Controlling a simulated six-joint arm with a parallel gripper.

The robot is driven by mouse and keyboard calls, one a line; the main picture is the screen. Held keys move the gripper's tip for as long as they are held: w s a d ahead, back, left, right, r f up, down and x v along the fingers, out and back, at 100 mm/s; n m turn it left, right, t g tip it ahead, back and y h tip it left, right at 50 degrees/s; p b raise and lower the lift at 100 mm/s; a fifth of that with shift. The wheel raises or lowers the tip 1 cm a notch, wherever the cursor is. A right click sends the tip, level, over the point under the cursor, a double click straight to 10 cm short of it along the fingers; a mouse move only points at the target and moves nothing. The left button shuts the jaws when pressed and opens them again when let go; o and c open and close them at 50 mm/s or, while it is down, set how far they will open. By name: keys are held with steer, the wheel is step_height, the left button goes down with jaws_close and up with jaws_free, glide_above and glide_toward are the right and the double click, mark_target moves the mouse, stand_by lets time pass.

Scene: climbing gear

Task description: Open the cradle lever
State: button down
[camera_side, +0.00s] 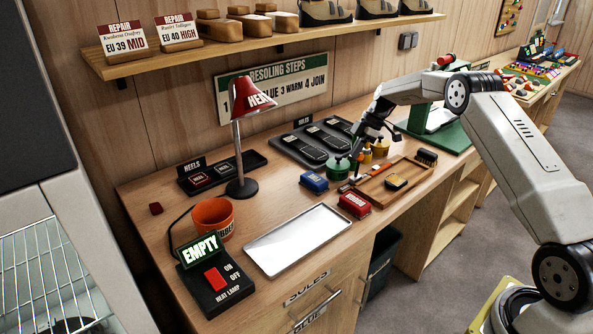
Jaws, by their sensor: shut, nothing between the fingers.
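A green stand (448,137), which seems to be the cradle, is at the back right of the bench. My arm crosses in front of it and hides much of it. A red-tipped handle (446,60) shows above my arm and may be its lever. I cannot tell its exact position or how it joins the stand. My gripper (356,176) points down over the bench, left of the green stand and apart from the red tip. It is shut and empty, close to a green pot.
The green pot (339,169), a wooden tray (405,180), a blue box (314,182) and a red box (354,204) crowd the area near my gripper. A metal tray (298,240) is in front. A red-shaded lamp (254,96) stands left. A shelf (270,42) runs above.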

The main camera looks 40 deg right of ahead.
steer(key=shift+d, duration=0.25)
steer(key=shift+r, duration=0.2)
steer(key=shift+r, duration=0.55)
steer(key=shift+a, duration=0.1)
steer(key=w+d+v, duration=0.1)
steer(key=v, duration=0.8)
steer(key=shift+w+d, duration=0.2)
steer(key=shift+w, duration=0.15)
stand_by(0.5)
